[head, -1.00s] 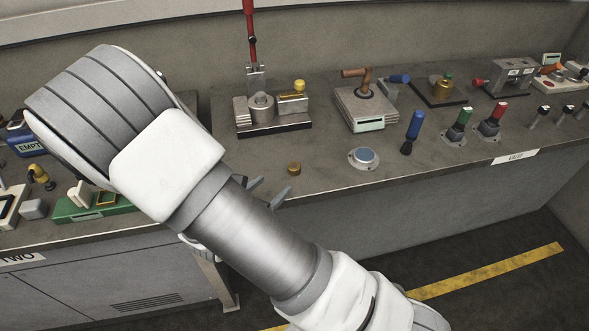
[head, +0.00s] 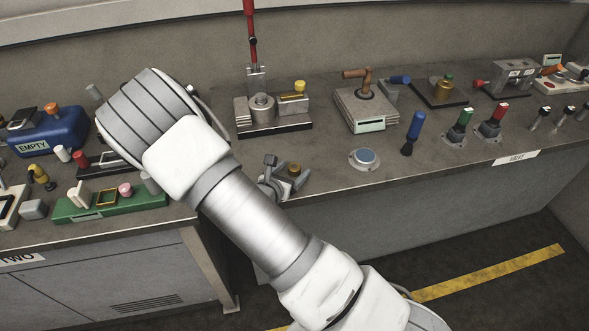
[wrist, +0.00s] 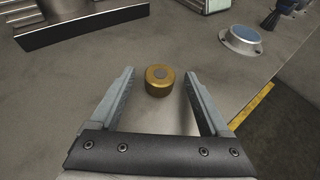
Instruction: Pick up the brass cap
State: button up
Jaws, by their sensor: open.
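The brass cap (wrist: 160,80) is a short round cylinder standing on the grey bench. In the wrist view it lies between the tips of my gripper (wrist: 159,84), with a gap to each finger. In the head view the cap (head: 294,170) shows near the bench's front edge, with my gripper (head: 284,176) around it. My gripper is open and empty. My arm hides part of the gripper in the head view.
A round blue button (head: 364,158) is on the bench to the right of the cap. A fixture with a red lever (head: 273,118) stands behind the cap. The bench around the cap is clear.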

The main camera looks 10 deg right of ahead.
aim_at(293, 170)
grip_shut()
dwell(0.3)
jog(key=shift+r, duration=0.1)
jog(key=shift+r, duration=0.45)
notch_tip(293, 170, up, 4)
jog(key=shift+f, duration=0.25)
jog(key=s+d+r+p, duration=0.6)
jog(key=s+d+p, duration=0.1)
jog(key=s, duration=0.1)
jog(key=shift+s+d+r, duration=0.2)
jog(key=shift+d+r, duration=0.1)
jog(key=shift+r, duration=0.05)
jog(key=shift+s+p, duration=0.1)
jog(key=shift+p, duration=0.2)
